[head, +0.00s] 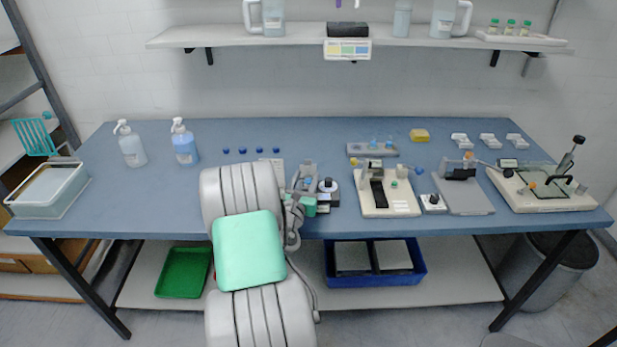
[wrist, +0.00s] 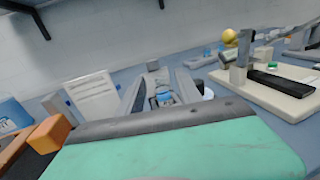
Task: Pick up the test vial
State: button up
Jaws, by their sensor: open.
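A small blue-topped piece, seemingly the test vial (wrist: 164,97), shows between the two grey fingers of my gripper (wrist: 160,92) in the wrist view. My gripper is open, with a finger on each side of it. I cannot tell whether either finger touches it. The vial's lower part is hidden. In the head view my gripper (head: 305,177) is low over the front middle of the bench, and a small blue spot shows between its fingers. Several green-capped vials (head: 510,26) stand in a white tray on the shelf.
A white-and-black knobbed device (head: 328,186) stands close right of my gripper, with a cream instrument (head: 401,201) beyond. A pale panel (wrist: 95,97) is close on the left. Two pump bottles (head: 184,146) stand farther left.

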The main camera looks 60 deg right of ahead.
jog(key=shift+w+d, duration=0.1)
jog(key=shift+d, duration=0.25)
grip_shut()
dwell(0.3)
